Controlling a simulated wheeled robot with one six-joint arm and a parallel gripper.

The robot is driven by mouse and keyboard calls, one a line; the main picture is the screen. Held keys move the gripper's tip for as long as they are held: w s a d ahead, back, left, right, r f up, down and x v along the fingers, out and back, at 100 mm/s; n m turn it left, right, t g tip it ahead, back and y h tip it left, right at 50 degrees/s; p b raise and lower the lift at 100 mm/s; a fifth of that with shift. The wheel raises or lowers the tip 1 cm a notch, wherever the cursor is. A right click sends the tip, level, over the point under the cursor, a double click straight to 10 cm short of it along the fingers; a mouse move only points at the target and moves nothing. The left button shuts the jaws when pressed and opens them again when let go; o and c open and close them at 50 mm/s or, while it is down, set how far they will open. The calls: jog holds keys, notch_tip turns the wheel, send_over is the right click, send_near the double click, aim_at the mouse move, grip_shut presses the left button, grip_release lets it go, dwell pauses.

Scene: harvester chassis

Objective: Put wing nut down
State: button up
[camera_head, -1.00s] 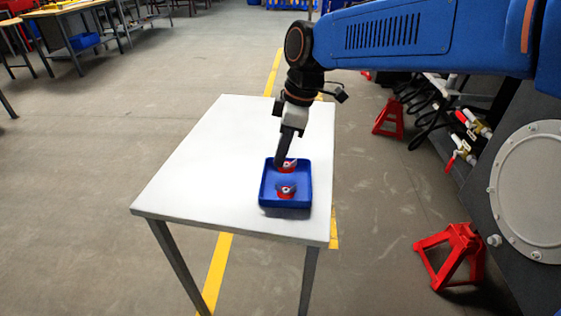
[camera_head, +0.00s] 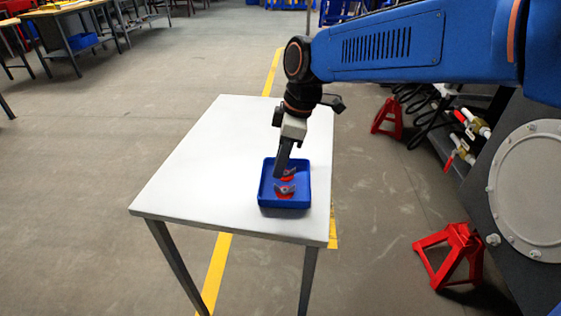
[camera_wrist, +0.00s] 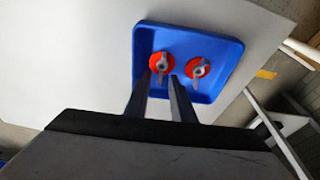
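Two red wing nuts with grey wings sit in a blue tray (camera_head: 263,190). In the wrist view, the left wing nut (camera_wrist: 162,63) lies just beyond and between my fingertips, and the right wing nut (camera_wrist: 198,68) lies beside it, outside the right finger. In the head view, my gripper (camera_head: 280,174) reaches down into the tray beside the farther wing nut (camera_head: 289,173); the nearer one (camera_head: 285,191) is close to it. In the wrist view, my gripper (camera_wrist: 160,78) has its fingers apart, with gaps between the tips and the left nut's wing.
The tray stands on a white table (camera_head: 200,170) near its right edge; the table's left part is bare. A red stand (camera_head: 450,252) and a large dark chassis (camera_head: 500,130) with a round cover are to the right.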

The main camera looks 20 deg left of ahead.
jog(key=v, duration=1.2)
jog(key=shift+r, duration=0.15)
jog(key=s+d+f+m+t, duration=0.15)
jog(key=d+m, duration=0.35)
jog(key=d, duration=0.8)
jog(key=d+f+m+t, duration=0.15)
jog(key=d+m, duration=0.35)
jog(key=d, duration=0.8)
jog(key=s+d+f+m+t+h, duration=0.1)
jog(key=s+d+f+m, duration=0.4)
jog(key=d, duration=0.3)
jog(key=s+d+f+m+t+h, duration=0.1)
jog(key=s+d+f+m, duration=0.4)
jog(key=s+d+f, duration=0.2)
jog(key=shift+d+f+m+h, duration=0.2)
jog(key=shift+d+m+h, duration=0.2)
jog(key=shift+d, duration=0.8)
